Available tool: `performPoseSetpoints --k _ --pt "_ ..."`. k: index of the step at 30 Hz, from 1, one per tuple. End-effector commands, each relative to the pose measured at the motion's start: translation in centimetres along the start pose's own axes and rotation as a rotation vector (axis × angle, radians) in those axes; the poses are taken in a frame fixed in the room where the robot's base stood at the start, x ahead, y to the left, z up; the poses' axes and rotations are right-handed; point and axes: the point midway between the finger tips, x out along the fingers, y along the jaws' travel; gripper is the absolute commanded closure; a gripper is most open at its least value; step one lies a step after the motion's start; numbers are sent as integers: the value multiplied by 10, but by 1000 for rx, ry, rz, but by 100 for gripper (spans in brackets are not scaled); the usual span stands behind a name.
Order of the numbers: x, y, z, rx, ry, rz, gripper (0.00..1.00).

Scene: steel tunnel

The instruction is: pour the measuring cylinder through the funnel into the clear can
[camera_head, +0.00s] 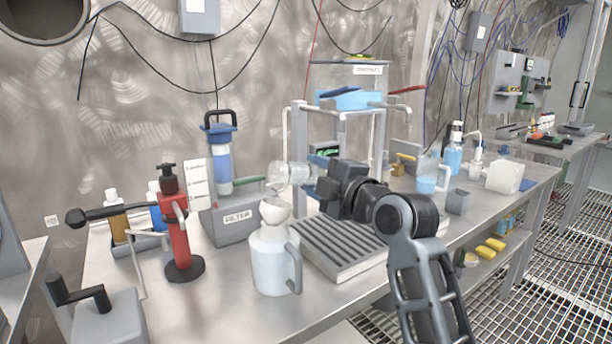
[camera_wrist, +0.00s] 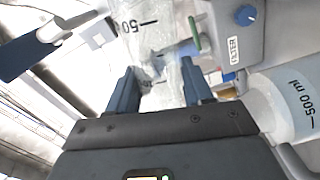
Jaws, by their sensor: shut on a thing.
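My gripper (camera_head: 316,182) is shut on a clear measuring cylinder (camera_head: 288,176), which lies nearly level above and just behind the funnel. In the wrist view the cylinder (camera_wrist: 160,40) sits between both fingers (camera_wrist: 160,88) and shows a "50" mark. The pale funnel (camera_head: 275,209) stands upright in the mouth of the clear can (camera_head: 274,262). The can stands upright on the bench with its handle to the right; it also shows in the wrist view (camera_wrist: 288,105) with a "500 ml" mark. I cannot tell how much liquid either holds.
A grey filter unit (camera_head: 236,226) with a blue-capped cartridge stands behind the can. A red hand pump (camera_head: 180,235) stands to the left. A ribbed grey tray (camera_head: 343,247) lies under my gripper. The bench front between pump and can is clear.

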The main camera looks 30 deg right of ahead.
Motion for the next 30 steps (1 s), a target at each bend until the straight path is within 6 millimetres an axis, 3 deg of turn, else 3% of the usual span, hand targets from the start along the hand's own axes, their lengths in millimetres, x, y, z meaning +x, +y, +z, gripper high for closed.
performPoseSetpoints --k 6,19,30 --pt "0 -8 1 247 0 -1 83" --pt "0 -7 -1 315 0 -1 83" --pt "0 0 -16 591 1 -1 83"
